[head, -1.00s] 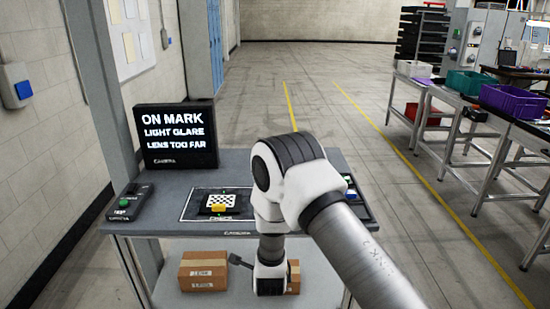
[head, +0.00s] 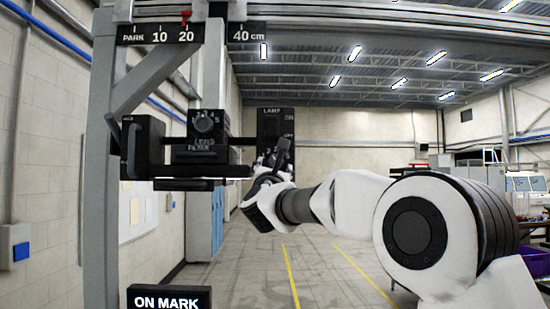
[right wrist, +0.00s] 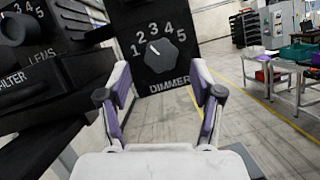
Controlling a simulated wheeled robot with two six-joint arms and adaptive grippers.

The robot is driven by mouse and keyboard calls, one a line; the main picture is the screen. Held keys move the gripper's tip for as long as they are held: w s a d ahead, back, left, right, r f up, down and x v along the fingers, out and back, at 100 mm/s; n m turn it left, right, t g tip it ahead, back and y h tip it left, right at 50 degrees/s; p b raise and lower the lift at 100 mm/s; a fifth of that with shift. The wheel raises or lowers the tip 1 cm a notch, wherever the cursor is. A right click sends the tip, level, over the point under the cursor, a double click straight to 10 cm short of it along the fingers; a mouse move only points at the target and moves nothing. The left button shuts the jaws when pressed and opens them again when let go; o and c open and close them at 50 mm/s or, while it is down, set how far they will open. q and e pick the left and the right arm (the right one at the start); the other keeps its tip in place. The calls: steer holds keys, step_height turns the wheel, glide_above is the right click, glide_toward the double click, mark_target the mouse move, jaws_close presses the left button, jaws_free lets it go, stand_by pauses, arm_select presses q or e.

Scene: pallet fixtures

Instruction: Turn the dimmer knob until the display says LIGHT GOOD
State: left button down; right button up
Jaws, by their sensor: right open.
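The dimmer knob (right wrist: 162,55) is a grey faceted dial on a black panel marked 1 to 5 in the right wrist view. Its light mark points up-left, roughly toward 2. My right gripper (right wrist: 161,76) is open and faces the knob, which shows between its fingers; I cannot tell whether they touch it. In the head view my right gripper (head: 280,158) is at the lower part of the lamp panel (head: 271,122) and hides the knob. The display (head: 168,302) shows only its top line, ON MARK; its lower lines are out of view. My left gripper is not in view.
The lens and filter unit (head: 205,145) hangs just left of the lamp panel. A scale bar (head: 160,35) with a red pointer (head: 186,17) near 20 is above. A grey post (head: 100,150) stands at left. Tables with bins (right wrist: 290,70) are farther right.

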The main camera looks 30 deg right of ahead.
arm_select(q)
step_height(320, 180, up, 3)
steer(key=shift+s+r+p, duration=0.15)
steer(key=shift+p, duration=0.8)
arm_select(e)
steer(key=x, duration=0.4)
steer(key=shift+s+d+r, duration=0.1)
steer(key=shift+s, duration=0.1)
steer(key=shift+c, duration=0.2)
steer(key=shift+w, duration=0.15)
steer(key=c, duration=1.1)
